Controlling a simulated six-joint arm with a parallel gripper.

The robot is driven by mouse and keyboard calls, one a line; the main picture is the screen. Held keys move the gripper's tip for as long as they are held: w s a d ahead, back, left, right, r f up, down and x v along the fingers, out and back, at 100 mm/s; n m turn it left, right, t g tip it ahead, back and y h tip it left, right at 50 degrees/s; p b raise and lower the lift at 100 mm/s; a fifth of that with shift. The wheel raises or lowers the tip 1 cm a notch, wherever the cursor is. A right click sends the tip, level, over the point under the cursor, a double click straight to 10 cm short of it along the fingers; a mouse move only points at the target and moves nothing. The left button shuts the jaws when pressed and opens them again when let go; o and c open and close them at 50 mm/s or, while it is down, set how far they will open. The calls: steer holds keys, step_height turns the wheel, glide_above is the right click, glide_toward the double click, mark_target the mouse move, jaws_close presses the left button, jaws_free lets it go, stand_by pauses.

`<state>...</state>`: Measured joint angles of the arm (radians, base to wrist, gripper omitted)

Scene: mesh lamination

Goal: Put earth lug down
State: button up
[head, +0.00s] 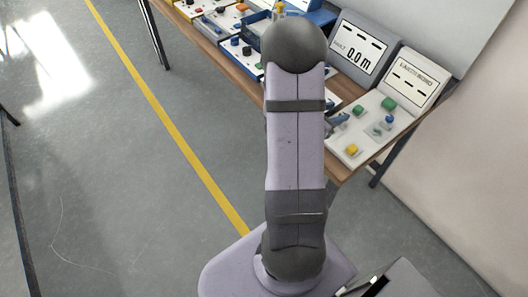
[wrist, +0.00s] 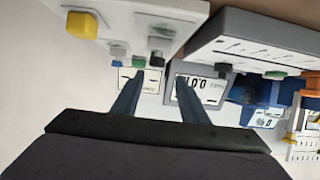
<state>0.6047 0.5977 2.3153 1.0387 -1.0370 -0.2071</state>
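My gripper (wrist: 156,88) shows as two blue-grey fingers set apart, with nothing clearly held between them. The panel carries a yellow block (head: 351,150), a green knob (head: 388,104), another green piece (head: 358,110) and a blue piece (head: 390,118). The yellow block also shows in the wrist view (wrist: 82,25), at upper left. I cannot tell which piece is the earth lug. My arm hides part of the bench.
The floor left of the bench is clear.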

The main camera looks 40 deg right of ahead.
steer(key=w+a+n+t+y, duration=0.1)
steer(key=w+a, duration=0.1)
steer(key=w+a+n+t+y, duration=0.1)
steer(key=w+a, duration=0.1)
steer(key=w, duration=0.1)
steer(key=w+a+n+t+y, duration=0.1)
steer(key=w+a+t, duration=0.1)
steer(key=w, duration=0.1)
steer(key=shift+w+a+f, duration=0.25)
steer(key=shift+a+f, duration=0.1)
steer(key=shift+a, duration=0.05)
steer(key=w+a+n+t+y, duration=0.15)
steer(key=a+n+y, duration=0.25)
steer(key=a, duration=0.8)
steer(key=w+a+n+t+y, duration=0.1)
steer(key=w+a+n+y, duration=0.3)
steer(key=a, duration=0.7)
steer(key=s+a+n+g+y, duration=0.1)
steer(key=s+a+n+g, duration=0.2)
steer(key=s+a, duration=0.2)
steer(key=s+a+r+n+g+y, duration=0.1)
steer(key=s+a+n+g, duration=0.2)
steer(key=s, duration=0.9)
steer(key=shift+s+a+n+g, duration=0.15)
steer(key=shift+a+n+g, duration=0.25)
steer(key=shift+a, duration=0.75)
